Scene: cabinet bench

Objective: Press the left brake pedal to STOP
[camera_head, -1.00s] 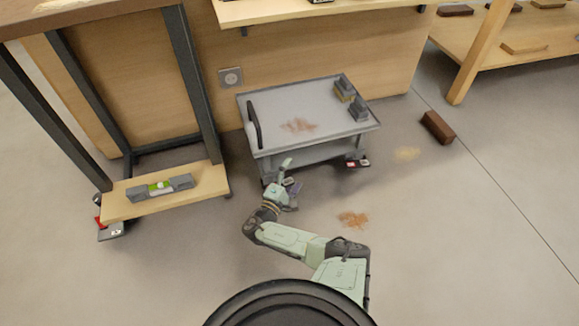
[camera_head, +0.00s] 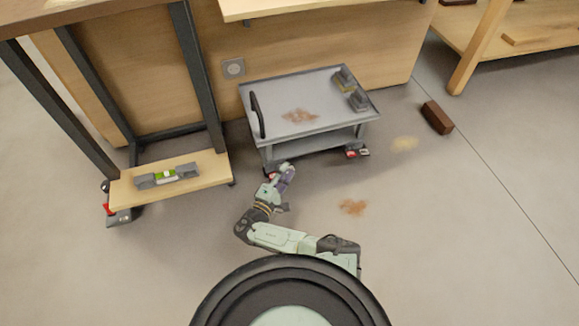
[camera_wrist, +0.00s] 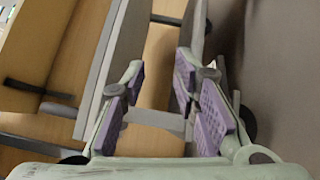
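The grey cart (camera_head: 262,132) stands in front of the wooden panel. At the foot of its left front leg, a small red spot, the left brake pedal (camera_head: 272,175), shows partly hidden by my gripper. The right brake pedal (camera_head: 352,153), red, sits by the right front caster. My gripper (camera_head: 286,172) is low by the cart's left front foot. In the wrist view the purple pads of my gripper (camera_wrist: 165,105) stand apart with nothing held between them. Grey cart parts show beyond them. Whether a finger touches the left pedal cannot be told.
A wooden stand (camera_head: 205,163) with dark legs is at the left, with another red pedal (camera_head: 109,209) at its foot. A brown block (camera_head: 437,117) lies on the floor at right. Stains (camera_head: 352,207) mark the floor. The floor at right is mostly clear.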

